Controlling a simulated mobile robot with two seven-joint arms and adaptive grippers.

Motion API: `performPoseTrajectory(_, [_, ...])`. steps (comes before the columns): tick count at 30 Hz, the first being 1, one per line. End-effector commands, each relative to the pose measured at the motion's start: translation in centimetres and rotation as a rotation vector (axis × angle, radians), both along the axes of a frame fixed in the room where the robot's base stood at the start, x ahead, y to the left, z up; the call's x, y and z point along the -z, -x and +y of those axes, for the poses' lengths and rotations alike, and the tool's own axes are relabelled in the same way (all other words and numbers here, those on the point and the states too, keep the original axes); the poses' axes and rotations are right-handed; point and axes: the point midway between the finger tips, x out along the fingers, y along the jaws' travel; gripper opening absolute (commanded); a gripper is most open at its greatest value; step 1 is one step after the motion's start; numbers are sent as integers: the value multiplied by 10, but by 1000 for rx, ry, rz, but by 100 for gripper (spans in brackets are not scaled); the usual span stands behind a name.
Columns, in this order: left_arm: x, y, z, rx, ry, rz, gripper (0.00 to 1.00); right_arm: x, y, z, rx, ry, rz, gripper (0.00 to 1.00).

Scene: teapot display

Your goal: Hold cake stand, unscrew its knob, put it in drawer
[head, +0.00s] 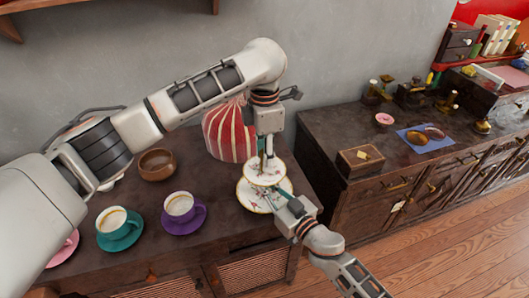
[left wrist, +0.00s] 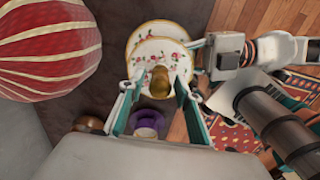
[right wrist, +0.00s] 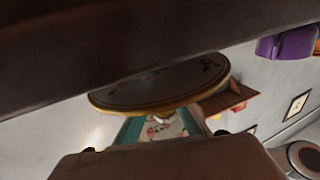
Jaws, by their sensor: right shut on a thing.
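The two-tiered cake stand, white with flowers and gold rims, stands at the right end of the dark cabinet; its lower plate (head: 250,197) and upper plate (head: 266,178) show. Its gold-brown knob (left wrist: 159,82) is on top at the middle. My left gripper (head: 265,152) points down over the stand. In the left wrist view its fingers (left wrist: 155,105) are apart on either side of the knob, with gaps. My right gripper (head: 277,197) is shut on the stand between its plates, from the front right. The right wrist view shows a plate's gold-rimmed underside (right wrist: 160,95) close above its fingers.
A red-and-white striped jar (head: 228,130) stands close behind the stand. A purple cup (head: 180,207), a teal cup (head: 112,222) and a brown bowl (head: 157,163) are to the left. Another dark cabinet with drawers (head: 400,187) stands at right, with a wooden box (head: 360,160) on it.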

Motion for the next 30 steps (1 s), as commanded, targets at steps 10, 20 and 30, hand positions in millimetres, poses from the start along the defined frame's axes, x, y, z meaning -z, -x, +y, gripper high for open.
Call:
performPoseTrajectory(10, [0,0,0,-15,-1,-1,0,1,0,0,0,1,1,0])
performPoseTrajectory(20, [-1,0,1,-511,-2,-2,0,1,0,0,0,1,1,0])
performPoseTrajectory(30, [-2,0,1,-1161,-1,-2,0,1,0,0,0,1,1,0])
